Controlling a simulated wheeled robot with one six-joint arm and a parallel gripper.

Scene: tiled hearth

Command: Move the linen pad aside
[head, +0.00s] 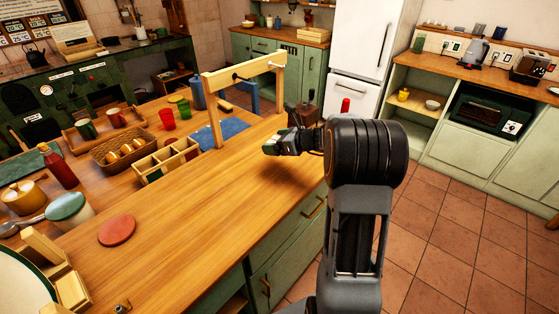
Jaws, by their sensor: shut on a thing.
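My gripper (270,149) is low over the right side of the wooden counter (215,205), in front of the wooden frame's right post. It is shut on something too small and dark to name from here. I cannot say for sure which thing is the linen pad. A flat blue cloth-like mat (226,131) lies under the wooden frame, left of my gripper and apart from it. A round reddish pad (117,230) lies flat on the near left part of the counter, well away from my gripper.
The wooden frame (243,70) stands over the blue mat. A divided wooden box (172,160), a wicker basket (124,152), red cups (168,119) and a red bottle (59,168) stand to the left. The counter's near middle is clear. Tiled floor (450,230) lies right of the counter.

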